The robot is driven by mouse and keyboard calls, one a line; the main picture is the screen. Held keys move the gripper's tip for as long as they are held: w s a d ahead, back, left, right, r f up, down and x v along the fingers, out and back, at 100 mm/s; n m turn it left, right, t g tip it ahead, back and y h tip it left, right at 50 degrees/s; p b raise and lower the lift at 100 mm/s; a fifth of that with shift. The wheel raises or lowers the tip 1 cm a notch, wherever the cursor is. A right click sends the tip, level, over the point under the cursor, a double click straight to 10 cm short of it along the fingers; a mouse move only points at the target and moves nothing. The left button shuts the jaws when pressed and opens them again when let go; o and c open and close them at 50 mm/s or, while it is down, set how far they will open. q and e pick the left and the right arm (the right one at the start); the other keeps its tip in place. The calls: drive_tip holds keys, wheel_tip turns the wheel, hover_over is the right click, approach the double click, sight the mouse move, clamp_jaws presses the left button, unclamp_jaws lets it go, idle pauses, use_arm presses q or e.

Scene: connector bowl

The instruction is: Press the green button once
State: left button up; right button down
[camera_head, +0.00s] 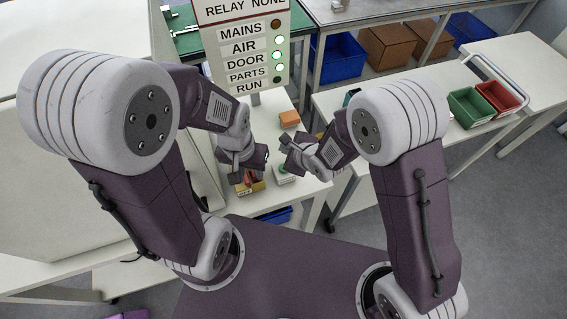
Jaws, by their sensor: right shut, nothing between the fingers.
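A small pale box with a green spot on top (281,169) sits on the white bench near the grippers. It looks like the green button, but it is small and partly hidden. My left gripper (246,170) points down over a small yellow and red box (249,188), left of the pale box. Its finger gap is not clear. My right gripper (287,151) is shut and empty, just above and beyond the pale box. I cannot tell whether it touches anything.
A sign panel (240,50) stands behind, with its AIR, DOOR and PARTS lamps lit green and its MAINS and RUN lamps dark. An orange block (289,118) lies on the bench behind the grippers. Green (470,108) and red (500,97) bins stand on the right table.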

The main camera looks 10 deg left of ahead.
drive_tip(key=shift+w, duration=0.1)
drive_tip(key=b, duration=0.8)
hover_over(281, 164)
drive_tip(key=s+d, duration=0.2)
wheel_tip(281, 164, down, 8)
drive_tip(key=shift+w+r, duration=0.1)
drive_tip(key=shift+w, duration=0.05)
drive_tip(key=shift+f, duration=0.5)
drive_tip(key=shift+f, duration=0.1)
idle(0.8)
drive_tip(key=shift+f+b, duration=0.3)
drive_tip(key=shift+f+b, duration=0.4)
drive_tip(key=shift+f, duration=0.15)
idle(0.6)
drive_tip(key=shift+r, duration=0.1)
drive_tip(key=shift+r+p, duration=0.85)
drive_tip(key=shift+p, duration=0.05)
